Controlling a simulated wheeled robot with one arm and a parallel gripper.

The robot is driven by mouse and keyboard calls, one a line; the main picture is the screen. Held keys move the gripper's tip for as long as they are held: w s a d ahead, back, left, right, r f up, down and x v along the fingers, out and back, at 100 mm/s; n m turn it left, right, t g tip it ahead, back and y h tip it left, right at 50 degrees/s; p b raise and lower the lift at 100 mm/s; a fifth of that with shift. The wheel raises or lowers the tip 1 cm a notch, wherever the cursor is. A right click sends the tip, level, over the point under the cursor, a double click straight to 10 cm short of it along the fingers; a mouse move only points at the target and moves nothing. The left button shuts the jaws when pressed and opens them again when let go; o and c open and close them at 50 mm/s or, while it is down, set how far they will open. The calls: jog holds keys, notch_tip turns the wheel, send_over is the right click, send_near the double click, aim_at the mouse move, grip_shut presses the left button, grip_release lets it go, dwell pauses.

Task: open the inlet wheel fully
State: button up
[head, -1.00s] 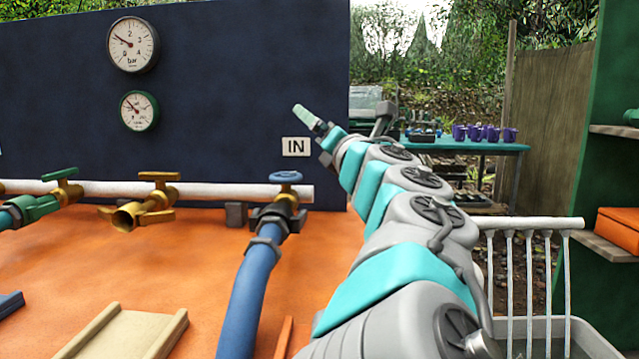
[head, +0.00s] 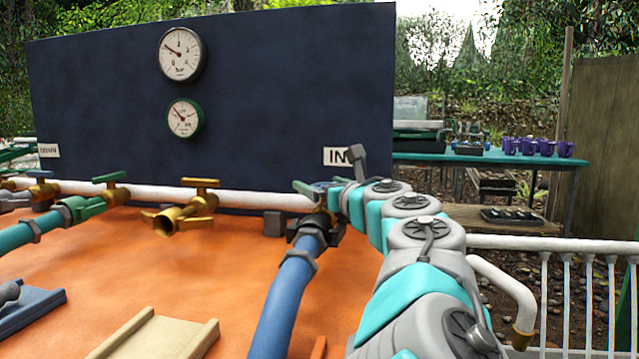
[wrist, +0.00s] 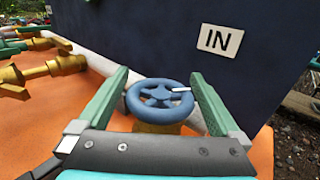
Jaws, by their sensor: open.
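The inlet wheel (wrist: 160,97) is a blue spoked handwheel on a brass valve body, in the middle of the wrist view, below the "IN" sign (wrist: 221,40). My gripper (wrist: 157,88) is open, with one green finger on each side of the wheel. I cannot tell whether the fingers touch its rim. In the head view my gripper (head: 318,188) is at the valve and mostly hides the wheel. A blue hose (head: 283,300) runs from this valve toward the front.
To the left on the white pipe (head: 240,199) are a brass tap (head: 183,208) and a green-handled valve (head: 100,195). The dark blue panel (head: 290,100) with two gauges stands behind. A teal table (head: 480,157) with purple cups stands back right.

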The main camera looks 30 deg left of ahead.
jog(key=shift+w+a, duration=0.4)
jog(key=shift+a, duration=0.15)
jog(key=shift+c, duration=0.2)
jog(key=c, duration=1.1)
